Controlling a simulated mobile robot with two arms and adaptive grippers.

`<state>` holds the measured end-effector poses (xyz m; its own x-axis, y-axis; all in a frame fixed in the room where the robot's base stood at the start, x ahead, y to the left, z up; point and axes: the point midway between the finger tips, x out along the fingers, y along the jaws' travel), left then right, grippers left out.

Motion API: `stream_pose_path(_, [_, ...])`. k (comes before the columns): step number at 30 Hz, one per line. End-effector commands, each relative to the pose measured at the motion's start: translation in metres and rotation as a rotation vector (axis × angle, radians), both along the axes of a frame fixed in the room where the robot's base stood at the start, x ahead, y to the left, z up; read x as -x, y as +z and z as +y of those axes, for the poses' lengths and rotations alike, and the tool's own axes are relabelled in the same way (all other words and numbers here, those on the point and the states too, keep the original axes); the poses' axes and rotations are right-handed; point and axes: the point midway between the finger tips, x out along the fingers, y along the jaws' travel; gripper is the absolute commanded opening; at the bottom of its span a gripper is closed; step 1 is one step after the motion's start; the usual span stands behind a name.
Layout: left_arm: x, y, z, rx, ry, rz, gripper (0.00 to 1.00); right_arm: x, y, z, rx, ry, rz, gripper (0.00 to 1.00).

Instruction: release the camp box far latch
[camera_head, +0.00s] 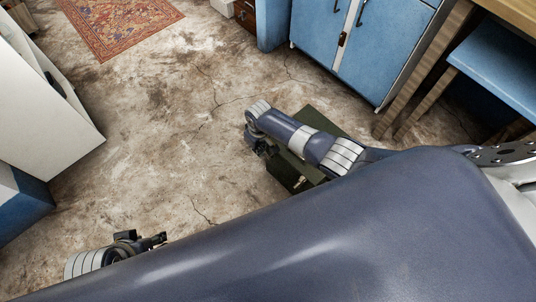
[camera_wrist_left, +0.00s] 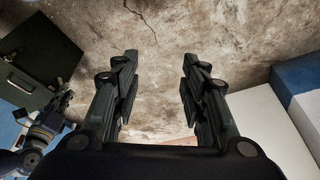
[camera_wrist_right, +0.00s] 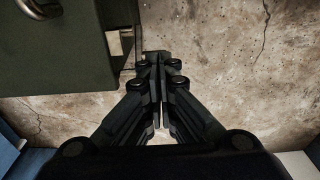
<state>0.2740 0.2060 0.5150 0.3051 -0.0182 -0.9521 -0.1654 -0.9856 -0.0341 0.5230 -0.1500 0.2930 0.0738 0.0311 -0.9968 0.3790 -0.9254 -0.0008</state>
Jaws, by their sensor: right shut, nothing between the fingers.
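The camp box is a dark green box (camera_head: 306,176) on the floor, partly hidden under my right arm in the head view. It also shows in the left wrist view (camera_wrist_left: 42,45), with a metal fitting (camera_wrist_left: 20,84) on its side. In the right wrist view the box (camera_wrist_right: 60,60) fills the upper left, with a metal loop (camera_wrist_right: 40,8) and a pale piece (camera_wrist_right: 116,43) at its edge; I cannot tell if the piece is the far latch. My right gripper (camera_wrist_right: 156,58) is shut and empty beside that edge. My left gripper (camera_wrist_left: 159,60) is open and empty, away from the box.
Blue cabinets (camera_head: 375,45) stand beyond the box, with a wooden-legged table (camera_head: 505,12) at the right. A white unit (camera_head: 40,110) stands at the left. A red rug (camera_head: 118,22) lies at the back. The cracked floor between is clear.

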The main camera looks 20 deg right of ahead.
Motion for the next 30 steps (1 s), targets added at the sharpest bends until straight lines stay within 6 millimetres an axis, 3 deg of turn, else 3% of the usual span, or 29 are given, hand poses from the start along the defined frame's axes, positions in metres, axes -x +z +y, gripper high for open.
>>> stream_pose_path(3, [-0.003, -0.007, -0.001, 0.003, -0.001, -0.014, 0.40, -0.001, -0.004, 0.003, 0.022, 0.001, 0.056, 0.00])
stream_pose_path(9, [-0.064, 0.011, -0.019, 0.059, -0.023, -0.280, 0.40, -0.002, -0.008, 0.005, 0.058, 0.001, 0.142, 0.00])
stream_pose_path(17, [-0.122, 0.050, -0.040, 0.127, -0.046, -0.594, 0.40, -0.005, -0.016, 0.005, 0.058, 0.000, 0.141, 0.00])
stream_pose_path(30, [-0.113, 0.045, -0.036, 0.114, -0.042, -0.540, 0.40, -0.003, -0.012, 0.004, 0.059, 0.001, 0.140, 0.00])
